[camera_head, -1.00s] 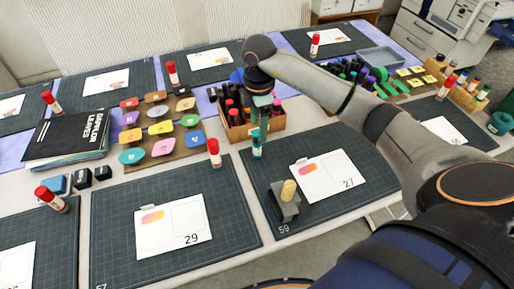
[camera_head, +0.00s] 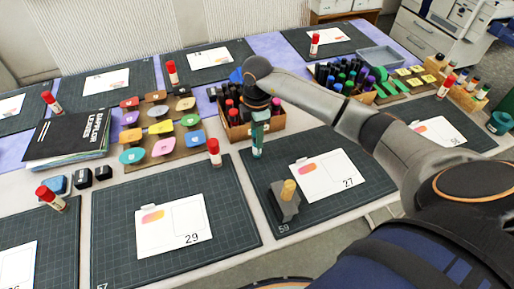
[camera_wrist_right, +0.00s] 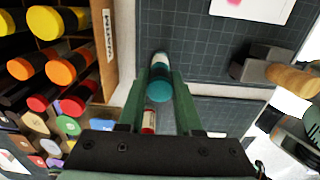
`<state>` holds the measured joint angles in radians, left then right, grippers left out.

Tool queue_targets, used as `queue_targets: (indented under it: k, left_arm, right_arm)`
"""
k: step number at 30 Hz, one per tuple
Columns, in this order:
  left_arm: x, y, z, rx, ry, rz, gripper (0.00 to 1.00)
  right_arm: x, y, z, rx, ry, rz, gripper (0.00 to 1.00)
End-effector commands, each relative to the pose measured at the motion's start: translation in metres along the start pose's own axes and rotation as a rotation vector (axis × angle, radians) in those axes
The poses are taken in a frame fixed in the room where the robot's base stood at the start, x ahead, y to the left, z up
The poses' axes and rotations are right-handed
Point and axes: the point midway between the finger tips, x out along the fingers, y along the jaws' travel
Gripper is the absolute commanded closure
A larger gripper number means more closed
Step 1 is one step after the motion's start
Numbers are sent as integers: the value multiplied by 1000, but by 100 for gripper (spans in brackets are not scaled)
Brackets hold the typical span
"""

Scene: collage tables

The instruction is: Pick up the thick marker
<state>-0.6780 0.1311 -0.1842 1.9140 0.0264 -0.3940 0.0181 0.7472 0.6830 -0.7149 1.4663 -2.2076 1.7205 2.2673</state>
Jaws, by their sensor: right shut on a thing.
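The thick marker, with a teal cap and a pale barrel, stands upright at the top edge of the mat numbered 59 in the head view (camera_head: 257,153). In the right wrist view its round teal cap (camera_wrist_right: 159,91) shows between the two green fingers. My right gripper (camera_head: 259,136) points down over the marker and is shut on its upper part. The gripper also shows in the wrist view (camera_wrist_right: 161,100). I cannot tell whether the marker's foot touches the surface. My left gripper is not in view.
A wooden box of markers (camera_head: 238,133) stands close behind the gripper. A grey block with a tan knob (camera_head: 282,207) stands on the mat (camera_head: 310,222) beside a card (camera_head: 322,188). A red-capped glue stick (camera_head: 214,153) stands to the left.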

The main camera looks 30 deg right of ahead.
Motion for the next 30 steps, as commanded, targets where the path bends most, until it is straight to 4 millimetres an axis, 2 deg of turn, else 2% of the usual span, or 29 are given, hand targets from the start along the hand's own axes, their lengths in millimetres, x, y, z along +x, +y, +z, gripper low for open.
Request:
queue_targets:
  k: [1, 4, 11, 17, 21, 30]
  left_arm:
    - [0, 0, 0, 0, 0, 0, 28]
    - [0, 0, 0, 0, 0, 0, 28]
    - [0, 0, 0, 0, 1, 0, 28]
    - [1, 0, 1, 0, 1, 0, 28]
    - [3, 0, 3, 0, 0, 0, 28]
    - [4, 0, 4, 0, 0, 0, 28]
  right_arm:
    - [0, 0, 0, 0, 0, 0, 80]
    - [0, 0, 0, 0, 0, 1, 90]
    - [-1, 0, 0, 0, 0, 1, 90]
    - [-13, 1, 0, 0, 0, 3, 90]
    - [-35, 1, -1, -1, 1, 5, 90]
    - [-96, -30, -55, -9, 4, 4, 90]
